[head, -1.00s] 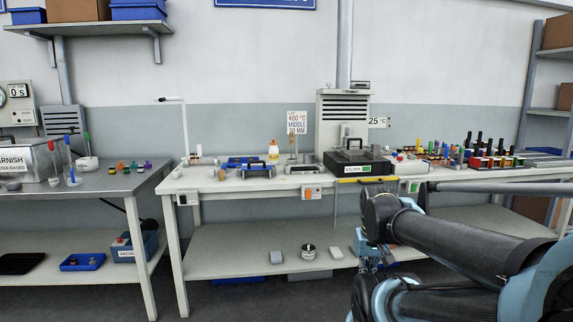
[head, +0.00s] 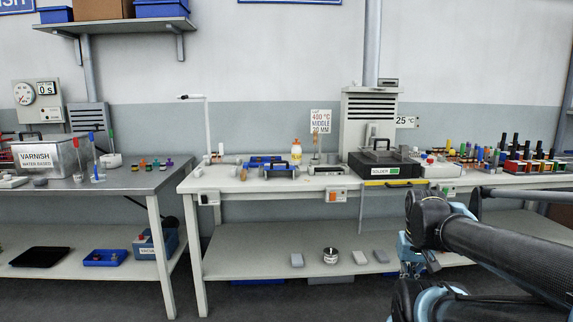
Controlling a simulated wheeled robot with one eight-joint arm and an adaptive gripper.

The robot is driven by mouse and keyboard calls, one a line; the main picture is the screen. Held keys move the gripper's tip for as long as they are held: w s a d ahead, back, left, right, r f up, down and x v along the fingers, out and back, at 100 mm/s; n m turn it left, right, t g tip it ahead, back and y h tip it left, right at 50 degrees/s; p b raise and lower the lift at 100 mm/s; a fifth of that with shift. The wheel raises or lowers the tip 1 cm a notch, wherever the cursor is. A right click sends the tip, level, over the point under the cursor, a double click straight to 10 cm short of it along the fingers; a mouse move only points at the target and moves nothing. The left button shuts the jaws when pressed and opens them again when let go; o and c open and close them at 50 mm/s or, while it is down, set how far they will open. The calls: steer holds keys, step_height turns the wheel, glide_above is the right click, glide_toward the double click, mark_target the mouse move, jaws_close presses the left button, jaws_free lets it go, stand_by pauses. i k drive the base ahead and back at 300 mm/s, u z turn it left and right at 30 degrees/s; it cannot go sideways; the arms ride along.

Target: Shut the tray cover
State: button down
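Two covered containers are in the head view, and I cannot tell which one the task's tray is. A black unit (head: 386,171) labelled SOLDER, with a grey handled cover (head: 381,153) on top, stands on the middle bench. How far either cover is closed is too small to tell. My arm crosses the lower right. My gripper (head: 411,262) hangs low in front of the middle bench, apart from both containers, and is mostly hidden by my arm.
The middle bench (head: 225,182) holds blue fixtures (head: 268,167), a bottle (head: 296,151) and several coloured connectors at right. The left bench (head: 126,181) holds small coloured pieces and upright tubes. Lower shelves hold blue trays (head: 105,257) and a round tin (head: 330,255).

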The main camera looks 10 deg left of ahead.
mark_target(288, 167)
steer(key=i, duration=0.85)
steer(key=u, duration=0.05)
